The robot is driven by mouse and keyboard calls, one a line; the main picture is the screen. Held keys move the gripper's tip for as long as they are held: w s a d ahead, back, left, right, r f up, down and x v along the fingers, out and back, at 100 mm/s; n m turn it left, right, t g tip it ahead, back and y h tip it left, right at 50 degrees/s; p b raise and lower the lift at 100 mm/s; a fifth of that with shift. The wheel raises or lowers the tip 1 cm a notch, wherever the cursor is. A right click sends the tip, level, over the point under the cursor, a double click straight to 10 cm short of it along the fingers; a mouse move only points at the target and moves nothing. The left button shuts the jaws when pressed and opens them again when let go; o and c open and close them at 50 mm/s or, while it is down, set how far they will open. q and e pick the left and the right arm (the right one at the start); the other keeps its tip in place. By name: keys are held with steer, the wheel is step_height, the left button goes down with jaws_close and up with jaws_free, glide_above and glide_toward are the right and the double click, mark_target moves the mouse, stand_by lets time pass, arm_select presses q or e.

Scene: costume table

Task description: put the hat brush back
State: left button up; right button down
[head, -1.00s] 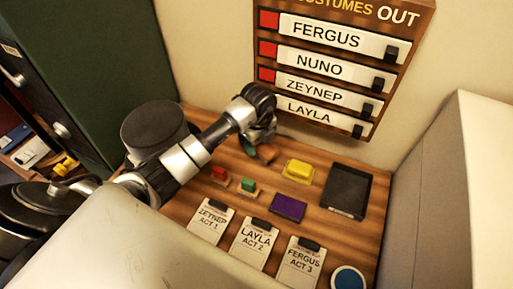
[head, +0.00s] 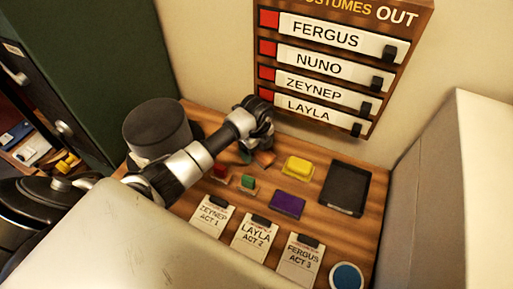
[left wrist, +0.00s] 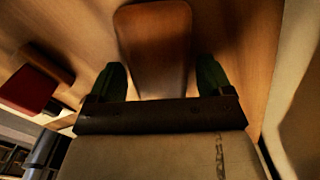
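A brown wooden piece, which looks like the hat brush (head: 264,159), lies towards the back of the wooden table, left of a yellow block. In the left wrist view the brush (left wrist: 155,45) shows as a rounded brown shape that narrows towards my gripper. My left gripper (head: 254,152) is low over the table at the brush. In the left wrist view its two green fingertips (left wrist: 161,80) stand apart, one on each side of the narrow end, with visible gaps. The brush's underside is hidden. My right gripper is not in view.
A round grey box (head: 157,130) stands left of my left arm. Red (head: 221,170) and green (head: 248,182) blocks, a yellow block (head: 298,168), a purple pad (head: 288,205) and a black tray (head: 345,188) surround the brush. Name cards (head: 254,236) lie in front. A sign board (head: 320,84) is behind.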

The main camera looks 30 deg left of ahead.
arm_select(q)
steer(key=shift+r, duration=0.3)
step_height(320, 180, up, 12)
steer(key=b, duration=0.2)
steer(key=shift+f, duration=0.2)
